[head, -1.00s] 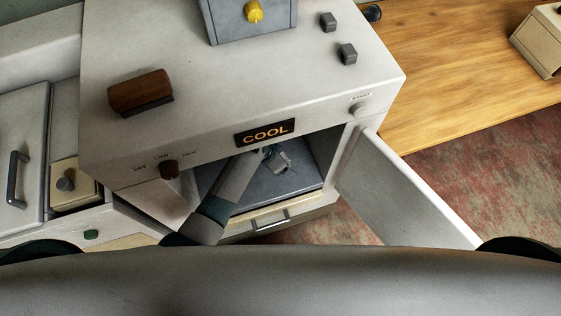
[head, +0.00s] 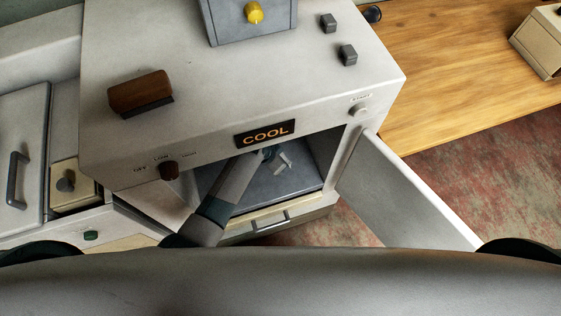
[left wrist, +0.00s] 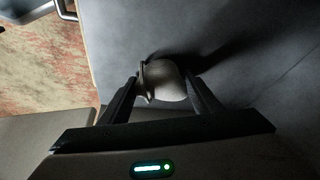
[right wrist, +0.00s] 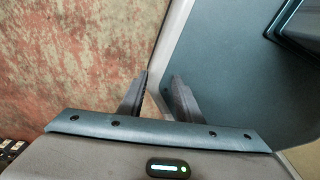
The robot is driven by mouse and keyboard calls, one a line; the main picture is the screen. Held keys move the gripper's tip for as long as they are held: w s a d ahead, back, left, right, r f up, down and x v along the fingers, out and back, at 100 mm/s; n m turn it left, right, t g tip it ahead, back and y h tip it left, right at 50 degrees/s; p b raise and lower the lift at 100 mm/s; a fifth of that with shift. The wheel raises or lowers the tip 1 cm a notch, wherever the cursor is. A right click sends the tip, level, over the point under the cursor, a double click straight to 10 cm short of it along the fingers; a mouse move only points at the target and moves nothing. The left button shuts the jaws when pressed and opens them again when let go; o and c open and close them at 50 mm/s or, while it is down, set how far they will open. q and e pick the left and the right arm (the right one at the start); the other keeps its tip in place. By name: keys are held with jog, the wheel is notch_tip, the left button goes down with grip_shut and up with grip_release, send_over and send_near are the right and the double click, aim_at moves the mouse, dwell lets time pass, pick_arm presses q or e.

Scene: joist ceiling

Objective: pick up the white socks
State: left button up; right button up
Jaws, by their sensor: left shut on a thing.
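My left arm reaches into the open compartment under the COOL sign. In the left wrist view my left gripper (left wrist: 161,84) is shut on a small rounded pale thing, apparently the white socks (left wrist: 165,82), with a finger on each side. In the head view the gripper (head: 276,158) is small and a pale shape shows at its end; I cannot separate socks from fingers there. My right gripper (right wrist: 158,78) is open and empty in the right wrist view, near a pale panel edge. It is not seen in the head view.
The white cabinet (head: 240,85) has its door (head: 400,190) swung open at the right. The compartment has a grey floor (head: 300,182) with a drawer front (head: 285,221) below. A brown block (head: 140,90) and a grey box (head: 232,24) stand on top. A wooden surface (head: 450,60) lies at the right.

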aim_at(285, 157)
pick_arm(q)
jog(key=shift+r, duration=0.1)
pick_arm(e)
jog(key=shift+f, duration=0.1)
